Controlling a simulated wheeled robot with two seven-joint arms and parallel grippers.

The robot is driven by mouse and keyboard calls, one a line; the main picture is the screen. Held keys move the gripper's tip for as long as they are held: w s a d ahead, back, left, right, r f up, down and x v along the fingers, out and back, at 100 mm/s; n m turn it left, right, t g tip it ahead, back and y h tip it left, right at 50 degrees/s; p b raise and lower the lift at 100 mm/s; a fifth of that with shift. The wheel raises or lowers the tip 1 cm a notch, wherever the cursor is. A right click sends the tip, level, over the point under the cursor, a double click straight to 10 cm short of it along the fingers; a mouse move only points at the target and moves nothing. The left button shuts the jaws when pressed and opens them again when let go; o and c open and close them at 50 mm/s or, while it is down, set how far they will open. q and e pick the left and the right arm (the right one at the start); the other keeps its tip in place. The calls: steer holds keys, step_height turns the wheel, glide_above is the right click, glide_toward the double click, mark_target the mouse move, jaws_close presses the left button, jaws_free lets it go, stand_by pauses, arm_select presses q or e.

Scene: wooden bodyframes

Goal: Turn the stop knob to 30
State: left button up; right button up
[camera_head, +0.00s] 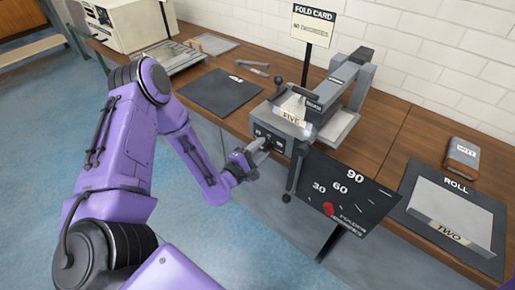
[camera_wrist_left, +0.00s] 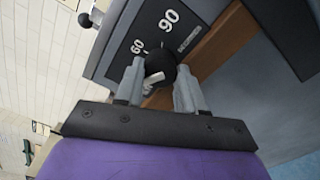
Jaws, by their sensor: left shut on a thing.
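My left gripper (camera_head: 262,147) is at the front panel of the grey machine (camera_head: 281,135). In the left wrist view its two fingers (camera_wrist_left: 160,88) are shut on a black round knob (camera_wrist_left: 176,76), one finger on each side. The knob has a pale pointer, and the dial panel (camera_wrist_left: 127,65) behind it shows 60 and 90. I cannot see a 30 on that panel, and the pointer's exact reading is unclear. In the head view the gripper hides the knob. My right gripper is not in view.
A dark board (camera_head: 365,202) marked 30, 60 and 90, with a red piece (camera_head: 329,208), hangs right of the gripper. A dark mat (camera_head: 219,91) lies left of the machine, and a "ROLL" tray (camera_head: 420,190) lies right.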

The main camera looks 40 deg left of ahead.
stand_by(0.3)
arm_select(q)
steer(key=o, duration=1)
steer(key=shift+o, duration=0.2)
steer(key=shift+s, duration=0.1)
steer(key=shift+s+a, duration=0.1)
steer(key=shift+s, duration=0.25)
steer(key=s+b, duration=0.1)
steer(key=s, duration=0.8)
steer(key=shift+s+a+b, duration=0.35)
steer(key=shift+a, duration=0.05)
